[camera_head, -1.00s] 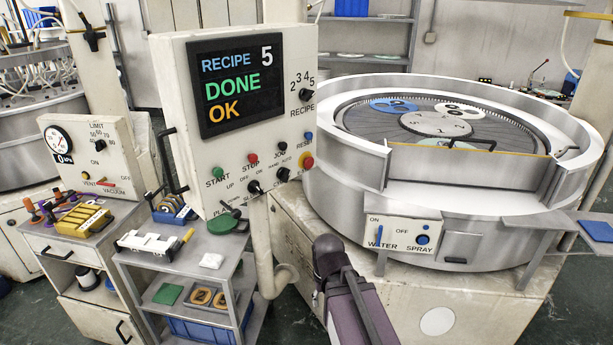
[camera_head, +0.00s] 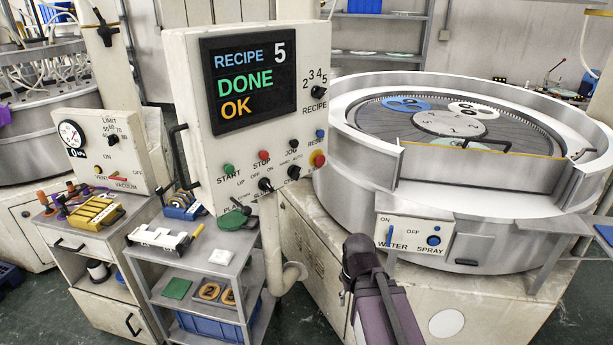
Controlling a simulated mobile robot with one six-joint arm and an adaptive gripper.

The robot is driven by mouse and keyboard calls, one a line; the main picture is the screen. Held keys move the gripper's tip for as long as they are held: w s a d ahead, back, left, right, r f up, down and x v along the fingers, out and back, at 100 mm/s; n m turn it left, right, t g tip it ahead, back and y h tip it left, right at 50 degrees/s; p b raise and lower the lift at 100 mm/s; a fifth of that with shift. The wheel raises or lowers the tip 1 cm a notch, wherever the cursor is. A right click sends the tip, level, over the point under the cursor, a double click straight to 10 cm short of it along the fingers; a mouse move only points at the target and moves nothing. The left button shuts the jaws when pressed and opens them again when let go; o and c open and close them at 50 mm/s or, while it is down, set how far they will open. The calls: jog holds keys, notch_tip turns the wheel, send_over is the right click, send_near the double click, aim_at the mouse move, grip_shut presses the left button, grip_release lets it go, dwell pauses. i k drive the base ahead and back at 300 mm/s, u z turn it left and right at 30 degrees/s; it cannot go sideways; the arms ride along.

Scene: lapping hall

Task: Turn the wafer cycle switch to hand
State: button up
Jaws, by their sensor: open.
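The wafer cycle switch (camera_head: 294,172) is a small black knob low on the right of the pale control panel (camera_head: 180,80). Small HAND and AUTO lettering sits above it, and the label below is partly hidden. Its pointer is too small to read. A similar black knob (camera_head: 265,184) is to its left, and a red button on a yellow base (camera_head: 318,159) is to its right. Part of my dark and purple arm rises at bottom centre, below and to the right of the panel. I cannot make out my gripper's jaws; nothing of mine touches the switch.
The panel screen (camera_head: 248,80) reads RECIPE 5, DONE, OK. A large round lapping machine (camera_head: 350,130) stands to the right, with a WATER and SPRAY box (camera_head: 412,236) in front. A grey shelf cart (camera_head: 165,262) stands below the panel. A panel handle (camera_head: 182,155) juts out on the left.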

aim_at(294, 171)
jog(key=z, duration=0.05)
jog(key=k, duration=0.95)
jog(key=u, duration=0.65)
jog(key=i, duration=1)
jog(key=z, duration=0.05)
